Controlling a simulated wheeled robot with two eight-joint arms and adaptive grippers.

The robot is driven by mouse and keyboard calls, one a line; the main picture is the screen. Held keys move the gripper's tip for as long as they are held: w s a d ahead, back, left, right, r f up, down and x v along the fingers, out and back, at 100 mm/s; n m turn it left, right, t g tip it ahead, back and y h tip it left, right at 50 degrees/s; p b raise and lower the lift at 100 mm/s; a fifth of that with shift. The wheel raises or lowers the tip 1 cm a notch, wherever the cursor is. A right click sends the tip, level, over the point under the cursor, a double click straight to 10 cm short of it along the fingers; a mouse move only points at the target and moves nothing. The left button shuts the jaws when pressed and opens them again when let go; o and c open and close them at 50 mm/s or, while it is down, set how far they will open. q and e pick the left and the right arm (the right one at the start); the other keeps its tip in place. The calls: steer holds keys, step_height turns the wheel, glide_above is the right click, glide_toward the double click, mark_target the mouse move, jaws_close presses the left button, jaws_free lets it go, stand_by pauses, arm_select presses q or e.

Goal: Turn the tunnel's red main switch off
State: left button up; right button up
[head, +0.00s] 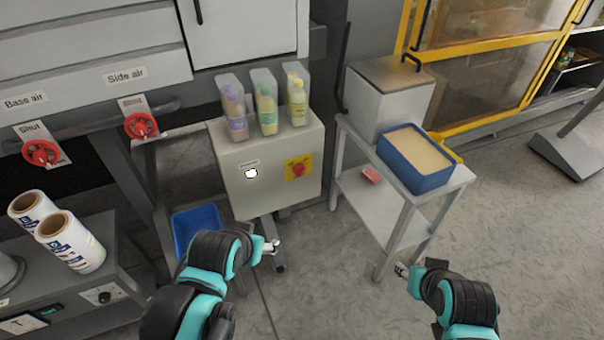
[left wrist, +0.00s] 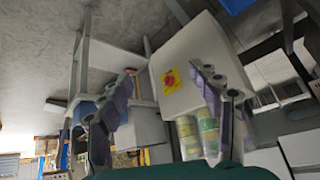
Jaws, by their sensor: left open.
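The red main switch (head: 298,169) is a red knob on a yellow plate, on the front of a light grey box below the machine. It also shows in the left wrist view (left wrist: 169,80), between my fingers but farther off. My left gripper (head: 272,246) is below and left of the switch in the head view, apart from it. In the left wrist view my left gripper (left wrist: 165,85) is open and empty. My right gripper (head: 402,270) is at the lower right, in front of the white side table; its fingers are too small to judge.
Several clear holders with bottles (head: 266,104) stand on the box. A white indicator (head: 251,173) sits left of the switch. Red valve wheels (head: 141,126) are at the left. A side table (head: 398,215) with a blue bin (head: 418,178) stands right. Floor between is clear.

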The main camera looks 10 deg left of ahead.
mark_target(302, 172)
arm_select(q)
steer(key=w+a+f+m+t+y, duration=0.1)
steer(key=w+m+y, duration=0.2)
steer(key=w+m, duration=0.8)
steer(key=w+a+f+m+t+y, duration=0.1)
steer(key=w+f+m+y, duration=0.2)
steer(key=w, duration=1.5)
steer(key=w+d+f+m+t+y, duration=0.25)
steer(key=w+d+f+m, duration=0.25)
steer(key=f+m, duration=0.3)
steer(key=w+d+f+m+t+y, duration=0.1)
steer(key=w+d+f+m+t, duration=0.25)
steer(key=f+m, duration=0.55)
steer(key=w+a, duration=0.1)
steer(key=w, duration=0.1)
steer(key=w+a+f+n+b, duration=0.1)
steer(key=w+a+n+b, duration=0.1)
steer(key=w, duration=0.1)
steer(key=shift+w+f, duration=0.3)
steer(key=shift+w, duration=0.05)
steer(key=shift+w+a+r+b, duration=0.1)
steer(key=shift+w+a+b, duration=0.2)
steer(key=shift+w, duration=0.2)
steer(key=c, duration=1.1)
